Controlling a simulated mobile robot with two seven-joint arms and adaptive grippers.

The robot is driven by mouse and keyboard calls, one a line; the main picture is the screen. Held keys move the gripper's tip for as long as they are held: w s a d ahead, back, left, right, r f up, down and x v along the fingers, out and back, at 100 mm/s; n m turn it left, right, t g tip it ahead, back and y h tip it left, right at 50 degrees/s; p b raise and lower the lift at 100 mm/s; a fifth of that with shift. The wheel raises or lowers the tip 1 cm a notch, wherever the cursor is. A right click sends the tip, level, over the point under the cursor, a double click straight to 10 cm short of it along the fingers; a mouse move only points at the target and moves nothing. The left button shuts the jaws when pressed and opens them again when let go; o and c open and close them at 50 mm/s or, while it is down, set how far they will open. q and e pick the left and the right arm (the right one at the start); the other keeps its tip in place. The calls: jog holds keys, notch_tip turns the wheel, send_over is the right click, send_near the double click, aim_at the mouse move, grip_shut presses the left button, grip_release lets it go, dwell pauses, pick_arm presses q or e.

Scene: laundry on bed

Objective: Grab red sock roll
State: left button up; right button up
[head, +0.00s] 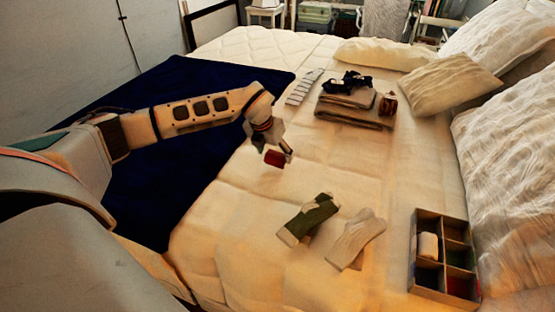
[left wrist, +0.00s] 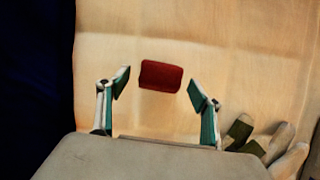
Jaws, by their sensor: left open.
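The red sock roll (head: 274,158) lies on the cream bed cover, right at my left gripper (head: 273,150) in the head view. In the left wrist view the red sock roll (left wrist: 161,75) shows between and slightly beyond the fingertips of my left gripper (left wrist: 160,88). The two fingers are spread apart, one on each side of the roll, with a gap on both sides. The gripper is open and empty. My right gripper is in neither view.
Green socks (head: 308,219) and pale socks (head: 356,239) lie nearer on the bed. A divided box (head: 412,255) stands at the right, with a white roll (head: 428,246) in it. Folded clothes (head: 352,112) lie farther back. A dark blue blanket (head: 150,195) covers the left side.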

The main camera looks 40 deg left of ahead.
pick_arm(q)
jog(key=shift+x, duration=1.15)
jog(key=shift+s+r, duration=0.1)
jog(key=shift+r, duration=0.05)
jog(key=c, duration=1)
jog(key=shift+r, duration=0.1)
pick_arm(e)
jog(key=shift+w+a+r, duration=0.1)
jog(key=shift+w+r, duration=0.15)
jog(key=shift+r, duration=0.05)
